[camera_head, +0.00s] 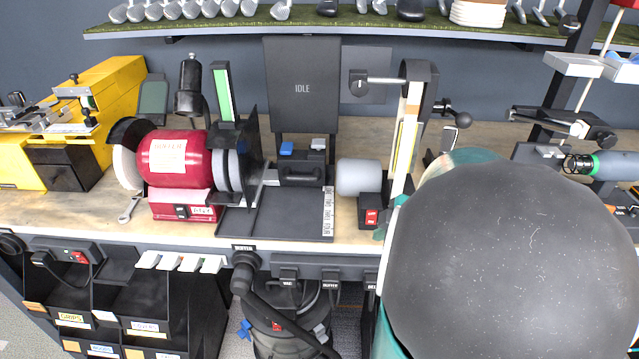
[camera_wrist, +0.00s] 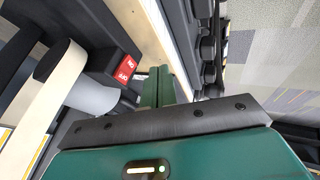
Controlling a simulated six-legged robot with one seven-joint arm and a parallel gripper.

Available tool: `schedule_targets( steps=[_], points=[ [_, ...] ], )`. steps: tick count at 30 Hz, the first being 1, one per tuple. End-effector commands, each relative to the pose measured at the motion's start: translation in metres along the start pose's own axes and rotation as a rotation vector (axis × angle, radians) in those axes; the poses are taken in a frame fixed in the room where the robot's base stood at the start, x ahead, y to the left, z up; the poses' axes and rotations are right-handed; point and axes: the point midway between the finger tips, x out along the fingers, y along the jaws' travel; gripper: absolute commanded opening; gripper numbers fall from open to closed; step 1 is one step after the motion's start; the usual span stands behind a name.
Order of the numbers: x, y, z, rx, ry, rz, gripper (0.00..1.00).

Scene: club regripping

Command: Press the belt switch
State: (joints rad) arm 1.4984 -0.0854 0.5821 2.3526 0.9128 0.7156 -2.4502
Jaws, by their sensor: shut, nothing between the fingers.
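The belt switch (camera_head: 371,217) is a red rocker with white marks on a black box (camera_head: 368,203) at the foot of the belt machine, at the bench's front edge. It also shows in the wrist view, as a red plate (camera_wrist: 126,68). My gripper (camera_wrist: 157,75) has green fingers pressed together with nothing between them. In the wrist view the fingertips are just right of the switch; I cannot tell whether they touch the box. In the head view my dark arm link covers most of the gripper.
The upright belt (camera_head: 405,140) and a pale grey roller (camera_head: 358,177) stand close to the switch. A red grinder (camera_head: 175,158) is to the left, with a black tray (camera_head: 290,214) between. A hose (camera_head: 285,318) hangs below the bench edge.

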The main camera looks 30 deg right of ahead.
Motion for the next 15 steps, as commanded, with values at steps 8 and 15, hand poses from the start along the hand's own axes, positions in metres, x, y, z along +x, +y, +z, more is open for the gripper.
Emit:
schedule_targets(
  steps=[8,15],
  points=[
    [0.030,0.022,0.001,0.001,0.003,0.001,0.00],
    [0.037,0.034,0.002,0.000,0.000,0.001,0.00]
  ],
)
